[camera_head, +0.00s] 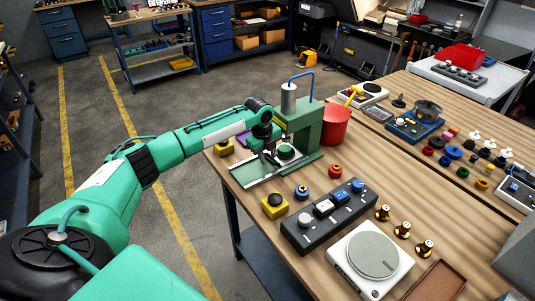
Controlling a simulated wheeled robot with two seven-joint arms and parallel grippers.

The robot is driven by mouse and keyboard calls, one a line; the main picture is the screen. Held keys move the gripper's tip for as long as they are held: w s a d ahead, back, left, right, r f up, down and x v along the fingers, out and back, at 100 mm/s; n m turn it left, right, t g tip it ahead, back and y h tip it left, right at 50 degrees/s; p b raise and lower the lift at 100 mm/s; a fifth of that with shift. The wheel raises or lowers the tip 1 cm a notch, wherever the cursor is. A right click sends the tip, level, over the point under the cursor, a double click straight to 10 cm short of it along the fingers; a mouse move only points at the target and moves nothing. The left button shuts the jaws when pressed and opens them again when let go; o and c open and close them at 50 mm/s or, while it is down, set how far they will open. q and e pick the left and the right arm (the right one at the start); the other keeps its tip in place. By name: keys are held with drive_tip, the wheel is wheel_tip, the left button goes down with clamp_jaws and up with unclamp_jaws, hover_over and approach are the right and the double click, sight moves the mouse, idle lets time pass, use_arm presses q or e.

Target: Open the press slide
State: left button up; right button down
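The green press (302,128) stands near the table's far left edge, with a silver cylinder (289,99) and a blue hose on top. Its low slide and rail (251,171) stretch to the front left of the frame. A round dark green part (286,152) sits in a pale holder under the press head. My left arm reaches in from the left. My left gripper (268,152) is small and dark, at the slide beside the holder, pointing down. Its fingers blend with the slide, so I cannot tell whether they are open or touch it. My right gripper is out of view.
A red bin (335,125) stands behind the press. In front are a yellow button box (274,206), a dark control panel (328,215), a white scale (370,260) and several brass parts. A second table (460,120) with coloured pieces adjoins on the right.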

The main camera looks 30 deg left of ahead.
use_arm(q)
clamp_jaws()
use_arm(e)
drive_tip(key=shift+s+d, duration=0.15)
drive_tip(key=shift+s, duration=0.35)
use_arm(q)
drive_tip(key=shift+s, duration=0.1)
